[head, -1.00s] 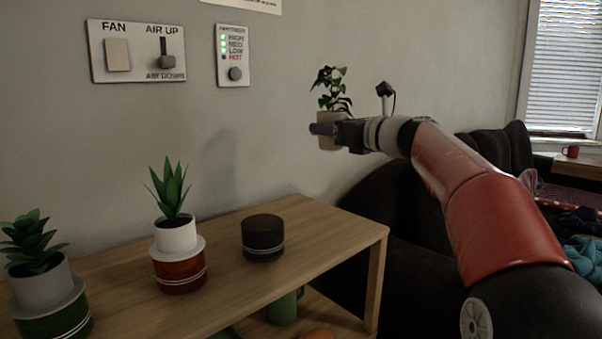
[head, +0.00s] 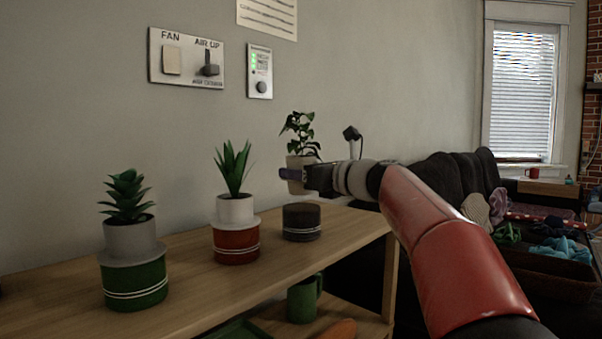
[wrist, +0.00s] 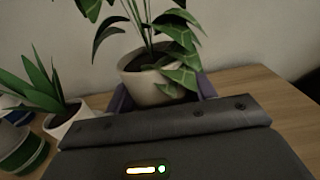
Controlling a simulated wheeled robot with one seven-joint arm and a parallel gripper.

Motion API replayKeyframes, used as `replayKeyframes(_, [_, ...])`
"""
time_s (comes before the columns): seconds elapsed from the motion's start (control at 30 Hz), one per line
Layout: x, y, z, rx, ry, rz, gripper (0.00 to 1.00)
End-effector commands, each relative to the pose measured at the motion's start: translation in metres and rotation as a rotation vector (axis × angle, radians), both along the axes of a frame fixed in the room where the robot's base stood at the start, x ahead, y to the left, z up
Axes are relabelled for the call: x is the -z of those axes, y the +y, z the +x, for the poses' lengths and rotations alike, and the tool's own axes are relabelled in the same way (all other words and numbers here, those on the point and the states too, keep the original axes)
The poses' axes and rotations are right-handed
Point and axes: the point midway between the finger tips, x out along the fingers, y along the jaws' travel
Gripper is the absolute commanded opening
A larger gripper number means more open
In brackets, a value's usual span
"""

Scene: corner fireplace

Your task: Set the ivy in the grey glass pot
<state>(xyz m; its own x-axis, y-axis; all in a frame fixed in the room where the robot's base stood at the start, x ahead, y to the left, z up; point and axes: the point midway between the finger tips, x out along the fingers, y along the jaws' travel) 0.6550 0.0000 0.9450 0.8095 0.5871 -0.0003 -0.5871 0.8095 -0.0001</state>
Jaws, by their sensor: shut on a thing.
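My gripper (head: 296,174) is shut on the white pot of the ivy (head: 299,134) and holds it upright. In the wrist view the ivy's pot (wrist: 150,86) sits between my purple fingers, its leaves hanging over the rim. The grey glass pot (head: 302,222), dark with pale bands, stands on the wooden shelf. In the head view the ivy's pot is just above the grey glass pot's rim, roughly in line with it; I cannot tell whether they touch. The grey glass pot is hidden in the wrist view.
A spiky plant stands in a red banded pot (head: 236,244) to the left, and a succulent in a green banded pot (head: 134,281) further left. A green mug (head: 304,299) is on the lower shelf. The wall with switches (head: 186,59) is behind.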

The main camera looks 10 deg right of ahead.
Motion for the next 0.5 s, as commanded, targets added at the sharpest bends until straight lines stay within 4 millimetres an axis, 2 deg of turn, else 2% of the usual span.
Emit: replayKeyframes(0.5, [0.037,0.0,0.0,0.0,-0.001,0.0,0.42])
